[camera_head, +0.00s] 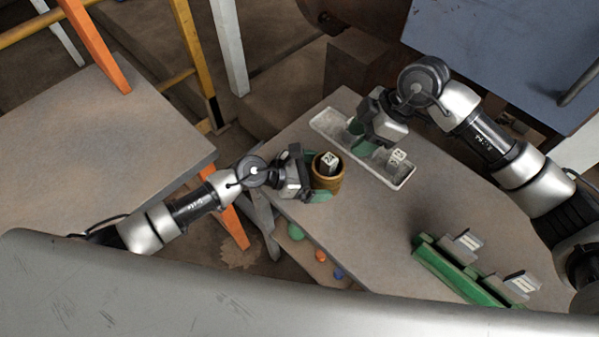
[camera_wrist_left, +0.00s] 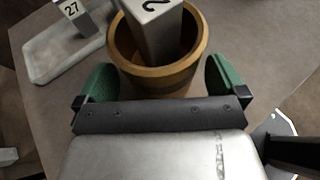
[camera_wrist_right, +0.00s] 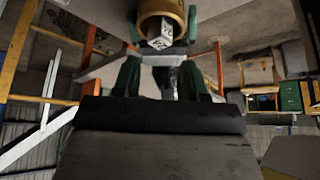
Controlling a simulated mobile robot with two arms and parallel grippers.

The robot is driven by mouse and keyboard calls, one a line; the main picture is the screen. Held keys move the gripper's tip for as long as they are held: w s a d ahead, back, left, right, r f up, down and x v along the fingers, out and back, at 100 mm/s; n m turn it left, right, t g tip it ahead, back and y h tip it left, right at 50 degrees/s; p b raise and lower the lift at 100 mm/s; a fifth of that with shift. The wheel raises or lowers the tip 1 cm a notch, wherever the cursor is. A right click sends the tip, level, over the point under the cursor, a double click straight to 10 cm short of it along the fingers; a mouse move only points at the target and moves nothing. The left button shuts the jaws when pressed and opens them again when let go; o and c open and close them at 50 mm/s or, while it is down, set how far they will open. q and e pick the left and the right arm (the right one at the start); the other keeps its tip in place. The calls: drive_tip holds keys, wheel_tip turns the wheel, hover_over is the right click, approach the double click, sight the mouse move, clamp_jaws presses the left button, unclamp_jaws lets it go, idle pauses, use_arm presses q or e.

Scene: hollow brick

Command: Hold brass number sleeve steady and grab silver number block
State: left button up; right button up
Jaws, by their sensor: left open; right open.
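The brass number sleeve (camera_head: 327,184) stands upright near the table's left corner, with a silver number block (camera_head: 331,160) inside it, its top sticking out. In the left wrist view the sleeve (camera_wrist_left: 150,72) sits between the green fingers of my left gripper (camera_wrist_left: 165,80), with a gap at each side. My left gripper (camera_head: 316,177) is open around the sleeve. My right gripper (camera_head: 360,138) is open and empty over the tray, to the right of and beyond the sleeve. The right wrist view shows the block (camera_wrist_right: 160,32) and sleeve (camera_wrist_right: 161,9) at the top, beyond the right fingertips.
A pale shallow tray (camera_head: 404,181) lies behind the sleeve. Another number block (camera_head: 397,157), marked 27 in the left wrist view (camera_wrist_left: 72,12), stands at its right end. A green rack (camera_head: 455,273) with grey blocks stands front right. The table (camera_head: 380,235) between is clear.

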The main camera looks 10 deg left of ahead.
use_arm(q)
drive_tip(key=shift+w+d+f, duration=0.2)
drive_tip(key=shift+d+f, duration=0.05)
drive_tip(key=shift+d, duration=0.35)
